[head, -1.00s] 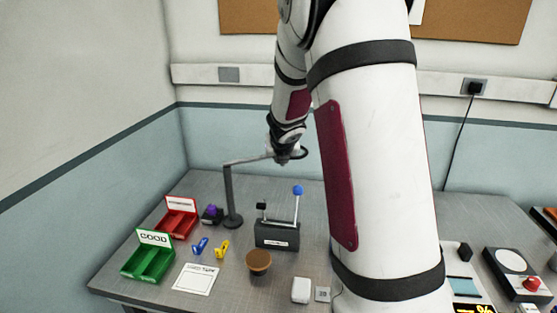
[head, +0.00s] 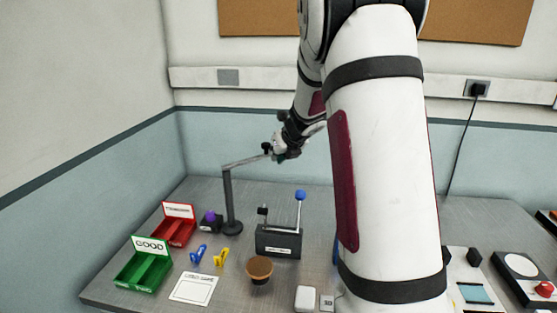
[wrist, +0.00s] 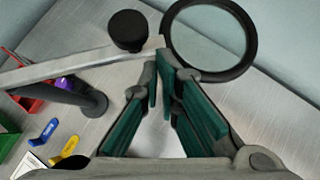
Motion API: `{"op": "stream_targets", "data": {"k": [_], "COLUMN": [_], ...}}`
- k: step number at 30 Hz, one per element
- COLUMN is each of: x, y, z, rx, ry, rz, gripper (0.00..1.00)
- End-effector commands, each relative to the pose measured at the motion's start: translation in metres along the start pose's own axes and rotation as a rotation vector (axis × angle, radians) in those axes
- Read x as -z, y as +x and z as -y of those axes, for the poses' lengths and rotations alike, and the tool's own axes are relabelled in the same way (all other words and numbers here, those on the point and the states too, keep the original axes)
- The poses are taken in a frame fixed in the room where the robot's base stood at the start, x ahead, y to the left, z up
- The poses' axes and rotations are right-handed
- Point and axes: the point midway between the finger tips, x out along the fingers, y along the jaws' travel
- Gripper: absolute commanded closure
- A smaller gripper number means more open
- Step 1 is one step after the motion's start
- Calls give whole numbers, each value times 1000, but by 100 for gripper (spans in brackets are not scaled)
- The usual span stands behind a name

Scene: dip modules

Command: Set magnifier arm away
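The magnifier arm (head: 246,161) is a grey bar on an upright dark post (head: 229,203) at the back left of the table. In the wrist view the bar (wrist: 75,64) comes in from the left and ends at my fingertips. The black lens ring (wrist: 210,38) is just beyond them to the right, and a round black knob (wrist: 128,30) is to the left. My gripper (head: 278,150) is at the bar's free end. Its teal fingers (wrist: 158,78) are close together with a narrow gap. Whether they clamp the bar's end is unclear.
A red bin (head: 174,231), a green GOOD bin (head: 144,270), blue and yellow clips, a brown-topped cup (head: 259,269) and a lever box (head: 278,241) with a blue-knobbed lever stand below and around the bar. Wall is close behind. My arm hides part of the table's right side.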

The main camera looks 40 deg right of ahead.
Motion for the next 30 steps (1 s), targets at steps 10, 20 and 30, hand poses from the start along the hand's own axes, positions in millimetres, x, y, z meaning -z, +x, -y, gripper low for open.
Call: {"op": "stream_targets", "data": {"k": [10, 20, 30], "x": [-20, -28, -29], "y": [21, 28, 28], "z": [1, -2, -3], "rx": [-124, -173, -175], "ry": [-126, -176, -178], "rz": [-1, 0, 2], "gripper": [100, 100, 100]}}
